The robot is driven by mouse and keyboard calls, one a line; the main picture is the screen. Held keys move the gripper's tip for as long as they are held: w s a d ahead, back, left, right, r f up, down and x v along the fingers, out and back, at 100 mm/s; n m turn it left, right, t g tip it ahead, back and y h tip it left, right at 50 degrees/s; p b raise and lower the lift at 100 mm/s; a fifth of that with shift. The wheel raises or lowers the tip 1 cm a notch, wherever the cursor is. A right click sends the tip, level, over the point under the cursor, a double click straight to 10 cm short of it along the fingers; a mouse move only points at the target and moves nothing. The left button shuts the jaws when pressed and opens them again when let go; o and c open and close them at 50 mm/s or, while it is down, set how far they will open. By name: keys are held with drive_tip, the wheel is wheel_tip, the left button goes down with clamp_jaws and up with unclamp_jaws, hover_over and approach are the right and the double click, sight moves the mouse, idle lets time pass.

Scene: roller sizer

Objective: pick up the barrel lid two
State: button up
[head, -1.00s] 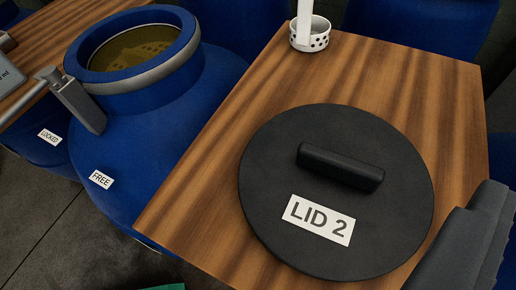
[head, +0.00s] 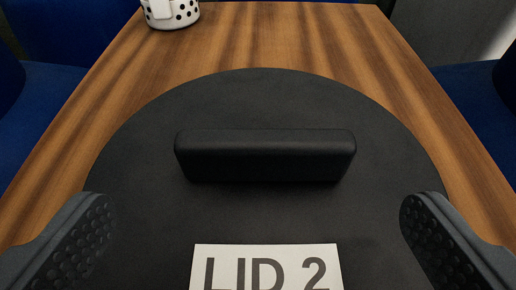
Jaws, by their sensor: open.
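The black round barrel lid two (head: 265,100) lies flat on the wooden table. Its white label (head: 267,265) reads "LID 2" and is cut off by the bottom edge of the picture. A raised black bar handle (head: 265,156) runs left to right across the lid. My gripper (head: 258,225) is open and empty, with one finger low at the left and one low at the right. The fingers are spread wider than the handle, which shows between and beyond them. I cannot tell how high the fingers are above the lid.
A white perforated cup (head: 170,12) stands at the far left of the table. Blue surfaces flank the table on the left (head: 50,100) and right (head: 475,100).

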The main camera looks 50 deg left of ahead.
sight(267, 151)
drive_tip(key=shift+b+x, duration=1)
drive_tip(key=shift+x, duration=2.95)
drive_tip(key=shift+w+d+r, duration=0.1)
drive_tip(key=shift+w+d, duration=0.05)
drive_tip(key=c, duration=0.9)
